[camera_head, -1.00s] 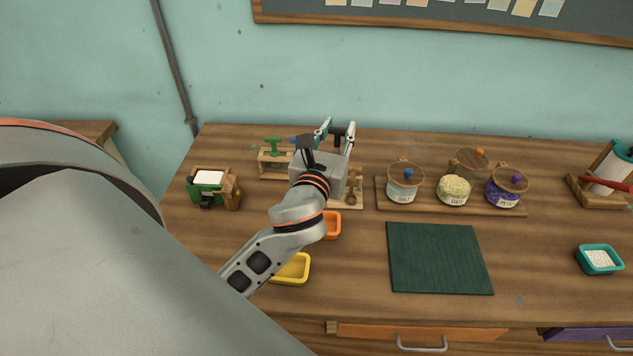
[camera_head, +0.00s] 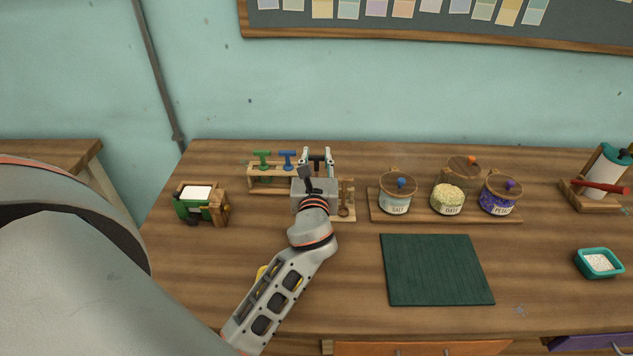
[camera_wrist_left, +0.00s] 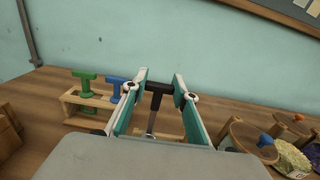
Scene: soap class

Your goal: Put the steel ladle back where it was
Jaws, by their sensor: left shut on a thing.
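The steel ladle has a black T-shaped handle (camera_wrist_left: 158,88) and a thin steel shaft (camera_wrist_left: 151,122), both seen in the left wrist view. My left gripper (camera_head: 317,160) is shut on the black handle, over the right end of a wooden rack (camera_head: 266,187) at the back of the table. The rack holds a green-handled tool (camera_head: 262,158) and a blue-handled tool (camera_head: 287,158) upright, to the left of my gripper. The ladle's lower end is hidden by my gripper, so I cannot tell if it sits in the rack. My right gripper is not in view.
A wooden tray (camera_head: 420,214) with lidded jars, including a salt jar (camera_head: 396,200), stands right of my gripper. A green box with a white top (camera_head: 196,196) stands at the left. A dark green mat (camera_head: 436,270) lies in front. A wooden stand (camera_head: 344,213) is close beside my gripper.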

